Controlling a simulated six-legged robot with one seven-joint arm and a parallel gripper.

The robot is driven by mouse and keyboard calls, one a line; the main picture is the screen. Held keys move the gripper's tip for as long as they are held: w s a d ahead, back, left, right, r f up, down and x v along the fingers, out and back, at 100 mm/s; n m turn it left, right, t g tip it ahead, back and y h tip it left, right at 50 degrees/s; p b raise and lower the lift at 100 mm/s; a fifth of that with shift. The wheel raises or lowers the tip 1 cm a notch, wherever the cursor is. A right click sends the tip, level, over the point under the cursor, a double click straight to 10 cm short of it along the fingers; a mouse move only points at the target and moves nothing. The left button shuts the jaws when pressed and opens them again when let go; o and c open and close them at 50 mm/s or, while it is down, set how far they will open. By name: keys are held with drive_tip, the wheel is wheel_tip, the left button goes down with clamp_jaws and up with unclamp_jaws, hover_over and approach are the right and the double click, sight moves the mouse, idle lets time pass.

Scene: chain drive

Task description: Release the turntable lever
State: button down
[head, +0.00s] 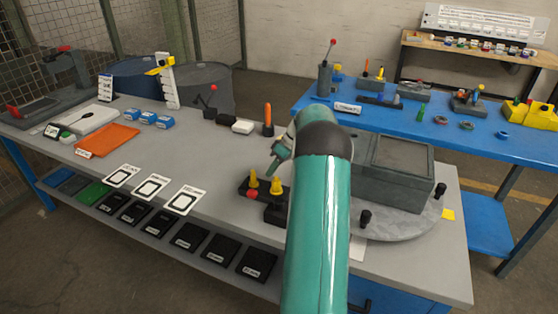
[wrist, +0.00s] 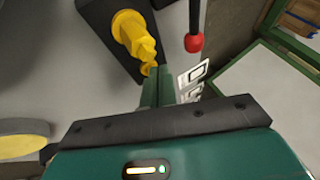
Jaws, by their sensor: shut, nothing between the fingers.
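The round grey turntable (head: 410,228) lies at the right end of the grey bench, with a grey box (head: 398,172) on it and dark knobs near its rim. A red knob (head: 252,194) and two yellow pieces (head: 276,186) show at a dark base left of my arm. In the wrist view a red ball on a dark rod (wrist: 194,42) is right of my fingers, apart from them. A yellow stepped piece (wrist: 133,33) on a black block is just beyond the fingertips; contact is unclear. My gripper (head: 273,168) is shut and empty; it also shows in the wrist view (wrist: 158,78). My arm hides part of the turntable.
A black switch box with a red-tipped lever (head: 210,102) and an orange-handled tool (head: 268,120) stand behind my gripper. White cards (head: 153,187) lie along the front left. A blue table (head: 470,142) with several tools is behind. Bare bench lies left of the gripper.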

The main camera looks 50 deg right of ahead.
sight(254, 190)
drive_tip(key=shift+w+a+f, duration=0.1)
drive_tip(key=shift+a+f, duration=0.35)
drive_tip(key=shift+a, duration=0.4)
drive_tip(key=shift+w+a+f, duration=0.1)
drive_tip(key=shift+a+f, duration=0.4)
drive_tip(key=shift+a, duration=0.3)
drive_tip(key=shift+a+f, duration=0.45)
drive_tip(key=shift+a, duration=0.4)
drive_tip(key=shift+a, duration=0.2)
drive_tip(key=a+n+g+y, duration=0.1)
drive_tip(key=a+n, duration=0.1)
drive_tip(key=n, duration=0.1)
drive_tip(key=shift+a+n+g, duration=0.2)
drive_tip(key=shift+n+g, duration=0.1)
drive_tip(key=shift+g, duration=0.1)
drive_tip(key=s+a+n+g+h, duration=0.3)
drive_tip(key=s+a+n+g, duration=0.4)
drive_tip(key=n, duration=0.7)
drive_tip(key=shift+s+a+n+g, duration=0.25)
drive_tip(key=shift+s+n+g, duration=0.05)
drive_tip(key=shift+n+g, duration=0.1)
drive_tip(key=shift+s, duration=0.1)
drive_tip(key=shift+d, duration=0.1)
